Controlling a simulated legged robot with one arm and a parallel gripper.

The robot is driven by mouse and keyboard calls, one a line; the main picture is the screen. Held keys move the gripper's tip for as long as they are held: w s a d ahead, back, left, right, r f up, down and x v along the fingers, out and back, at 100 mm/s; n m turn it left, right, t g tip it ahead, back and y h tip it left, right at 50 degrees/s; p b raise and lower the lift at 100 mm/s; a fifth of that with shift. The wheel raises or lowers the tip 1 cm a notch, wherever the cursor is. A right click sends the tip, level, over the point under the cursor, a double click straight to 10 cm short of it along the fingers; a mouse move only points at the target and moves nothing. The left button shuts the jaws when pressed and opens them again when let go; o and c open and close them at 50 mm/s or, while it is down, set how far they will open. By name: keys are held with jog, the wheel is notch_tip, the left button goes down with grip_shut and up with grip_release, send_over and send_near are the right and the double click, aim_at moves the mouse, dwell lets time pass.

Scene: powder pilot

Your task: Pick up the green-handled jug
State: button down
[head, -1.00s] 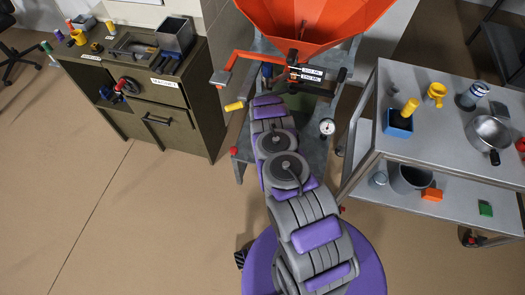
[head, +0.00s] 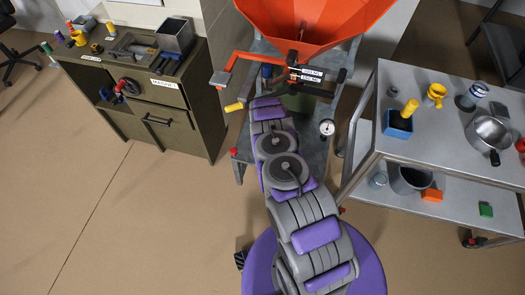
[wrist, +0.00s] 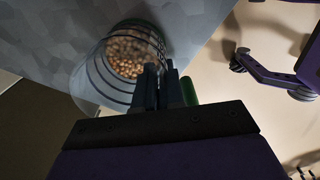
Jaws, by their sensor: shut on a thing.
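In the wrist view, the jug (wrist: 132,50) is a clear round vessel with dark rings and many small tan pellets inside. Its green handle (wrist: 189,91) shows beside my dark gripper fingers. My gripper (wrist: 163,72) is shut on the handle, and the fingers hide part of it. The jug is in front of a grey surface; I cannot tell whether it touches it. In the head view, my arm reaches under the orange hopper, and my gripper and the jug are mostly hidden there.
The orange hopper (head: 312,22) stands above my arm, with a yellow-ended lever (head: 234,106) at left and a dial (head: 327,127) at right. A grey cart (head: 440,122) with cups and a pot is at right. A dark cabinet (head: 160,115) is at left. Floor between is clear.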

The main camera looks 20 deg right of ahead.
jog(key=shift+r, duration=0.15)
jog(key=shift+r, duration=0.55)
notch_tip(320, 180, up, 3)
jog(key=shift+f+p, duration=0.1)
jog(key=shift+p, duration=0.7)
jog(key=s+a+p, duration=0.2)
jog(key=s+p, duration=0.2)
jog(key=s, duration=1.1)
jog(key=shift+s+a+r, duration=0.3)
jog(key=shift+s+r, duration=0.1)
jog(key=shift+r, duration=0.05)
